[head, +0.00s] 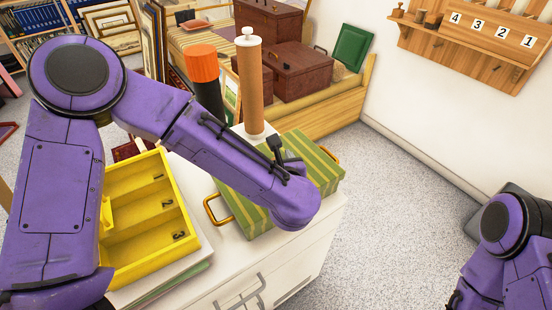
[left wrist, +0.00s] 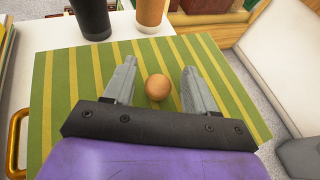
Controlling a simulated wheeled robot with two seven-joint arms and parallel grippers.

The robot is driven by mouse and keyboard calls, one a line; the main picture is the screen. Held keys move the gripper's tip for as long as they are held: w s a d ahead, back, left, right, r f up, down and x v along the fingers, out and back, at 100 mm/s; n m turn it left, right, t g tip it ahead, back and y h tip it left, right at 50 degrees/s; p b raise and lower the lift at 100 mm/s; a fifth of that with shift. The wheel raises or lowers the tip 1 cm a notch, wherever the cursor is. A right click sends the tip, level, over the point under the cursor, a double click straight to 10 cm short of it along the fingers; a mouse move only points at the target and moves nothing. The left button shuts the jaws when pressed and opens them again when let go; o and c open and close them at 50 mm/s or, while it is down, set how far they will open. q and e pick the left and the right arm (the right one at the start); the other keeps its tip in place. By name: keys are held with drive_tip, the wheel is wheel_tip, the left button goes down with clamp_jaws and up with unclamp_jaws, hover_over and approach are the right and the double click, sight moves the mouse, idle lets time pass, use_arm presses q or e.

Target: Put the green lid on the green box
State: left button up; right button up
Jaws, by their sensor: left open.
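A green-and-yellow striped box (head: 318,172) with gold side handles stands on the white cabinet, partly covered by my left arm. The striped lid (left wrist: 90,75), with a round wooden knob (left wrist: 158,87), fills the left wrist view and appears to lie over the box. I cannot tell how well its edges line up. My left gripper (left wrist: 159,66) is open above the lid, one finger on each side of the knob, with gaps showing. In the head view that gripper is mostly hidden behind my arm. My right arm shows at the lower right, but its gripper does not.
A yellow tray (head: 133,247) with numbered compartments lies left of the box. A brown cylinder (head: 249,85) and a black bottle with an orange cap (head: 202,64) stand behind the box. A bench (head: 345,108) with brown cases is farther back. Floor is clear at right.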

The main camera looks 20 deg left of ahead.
use_arm(q)
drive_tip(key=v, duration=1.2)
drive_tip(key=shift+d, duration=0.1)
